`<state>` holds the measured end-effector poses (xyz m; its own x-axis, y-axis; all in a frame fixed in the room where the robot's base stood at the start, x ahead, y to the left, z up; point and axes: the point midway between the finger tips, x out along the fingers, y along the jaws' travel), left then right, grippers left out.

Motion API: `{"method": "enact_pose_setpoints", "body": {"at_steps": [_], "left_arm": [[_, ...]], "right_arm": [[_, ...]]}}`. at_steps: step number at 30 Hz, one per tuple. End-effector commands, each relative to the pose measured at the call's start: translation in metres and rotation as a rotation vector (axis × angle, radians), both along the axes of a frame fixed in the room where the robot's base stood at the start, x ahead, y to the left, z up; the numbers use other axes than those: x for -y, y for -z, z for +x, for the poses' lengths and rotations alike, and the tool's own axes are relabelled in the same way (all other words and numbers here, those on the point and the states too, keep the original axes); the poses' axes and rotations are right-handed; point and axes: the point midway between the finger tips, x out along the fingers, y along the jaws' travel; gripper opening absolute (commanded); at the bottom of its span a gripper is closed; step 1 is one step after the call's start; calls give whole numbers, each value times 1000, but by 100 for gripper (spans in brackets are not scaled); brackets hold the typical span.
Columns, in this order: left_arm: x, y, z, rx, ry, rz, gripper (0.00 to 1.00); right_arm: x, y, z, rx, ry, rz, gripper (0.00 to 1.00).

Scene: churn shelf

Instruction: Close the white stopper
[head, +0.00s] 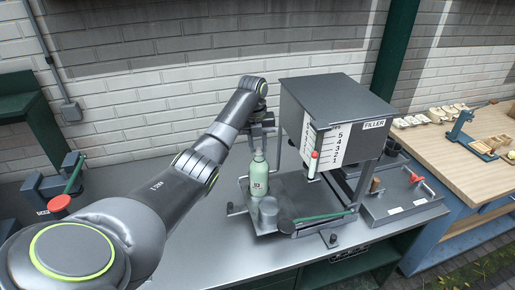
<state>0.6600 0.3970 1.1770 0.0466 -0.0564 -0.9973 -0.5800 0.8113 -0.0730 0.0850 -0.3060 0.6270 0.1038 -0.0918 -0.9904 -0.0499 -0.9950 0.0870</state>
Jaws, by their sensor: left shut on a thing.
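A pale green bottle (258,179) with a dark mark on its front stands upright on the filler's grey tray. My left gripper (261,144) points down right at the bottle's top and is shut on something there. The white stopper is too small and too covered by the gripper to make out clearly, and I cannot tell whether it is seated. My right gripper is out of view.
The grey filler box (335,110) with a white scale and red-tipped slider stands right of the bottle. A green-handled lever (322,216) lies in front. A tray (400,203) with a red valve is at right. A red knob (60,203) is at left.

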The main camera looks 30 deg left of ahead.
Motion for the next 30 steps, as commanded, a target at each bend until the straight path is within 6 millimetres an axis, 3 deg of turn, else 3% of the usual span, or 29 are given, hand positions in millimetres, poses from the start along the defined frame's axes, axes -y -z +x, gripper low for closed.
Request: {"method": "enact_pose_setpoints", "body": {"at_steps": [12,30], "left_arm": [[-2,0,7,-110,-1,-43,3],[-4,0,9,-159,0,-61,3]], "right_arm": [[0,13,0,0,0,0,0],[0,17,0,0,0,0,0]]}}
